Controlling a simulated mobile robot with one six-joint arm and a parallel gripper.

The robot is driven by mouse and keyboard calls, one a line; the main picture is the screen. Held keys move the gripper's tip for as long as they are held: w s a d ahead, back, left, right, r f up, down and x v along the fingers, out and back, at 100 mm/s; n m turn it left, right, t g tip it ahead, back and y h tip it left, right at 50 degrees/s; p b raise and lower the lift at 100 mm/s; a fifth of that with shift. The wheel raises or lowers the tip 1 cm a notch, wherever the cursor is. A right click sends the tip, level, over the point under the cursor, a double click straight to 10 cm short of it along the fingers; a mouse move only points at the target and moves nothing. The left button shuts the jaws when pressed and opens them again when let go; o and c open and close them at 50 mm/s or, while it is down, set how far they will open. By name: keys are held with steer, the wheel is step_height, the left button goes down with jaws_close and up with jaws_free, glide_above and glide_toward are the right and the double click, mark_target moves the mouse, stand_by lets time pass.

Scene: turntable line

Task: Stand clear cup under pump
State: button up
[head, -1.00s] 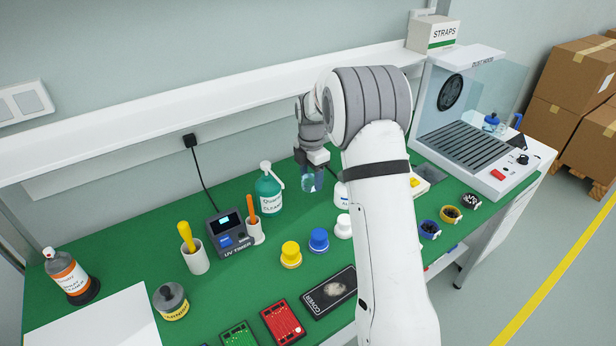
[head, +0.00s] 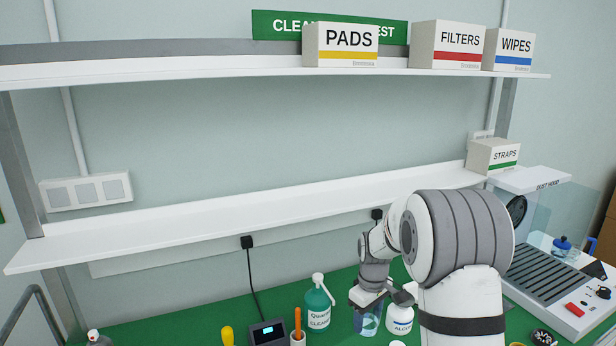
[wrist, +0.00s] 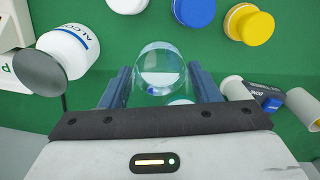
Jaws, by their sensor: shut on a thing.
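The clear cup (head: 367,323) is between the fingers of my gripper (head: 368,307), which is shut on it. In the wrist view the clear cup (wrist: 161,72) shows between the two blue fingers of my gripper (wrist: 161,88). The green cleaner bottle (head: 319,308) with a white pump head (head: 318,281) stands left of the cup in the head view, apart from it. A white alcohol bottle (head: 399,322) with a grey top stands just right of the cup; it also shows at the left of the wrist view (wrist: 68,50). The cup's base is hard to make out in the head view.
The UV timer (head: 268,332) and a holder with an orange tool (head: 298,325) stand left of the green bottle. A white shelf (head: 250,212) runs above the bench. The dust hood (head: 545,270) is at right. Blue and yellow lidded jars (wrist: 250,25) show in the wrist view.

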mark_target(370, 333)
steer(key=s+m, duration=0.2)
steer(key=m, duration=0.1)
steer(key=s+m, duration=0.1)
steer(key=m, duration=0.1)
steer(key=shift+f, duration=0.3)
steer(key=shift+s+f+m, duration=0.1)
steer(key=shift+s+m, duration=0.25)
steer(key=shift+m, duration=0.4)
steer(key=shift+s+f+m, duration=0.1)
steer(key=shift+s+m, duration=0.25)
steer(key=shift+m, duration=0.4)
steer(key=shift+a, duration=0.15)
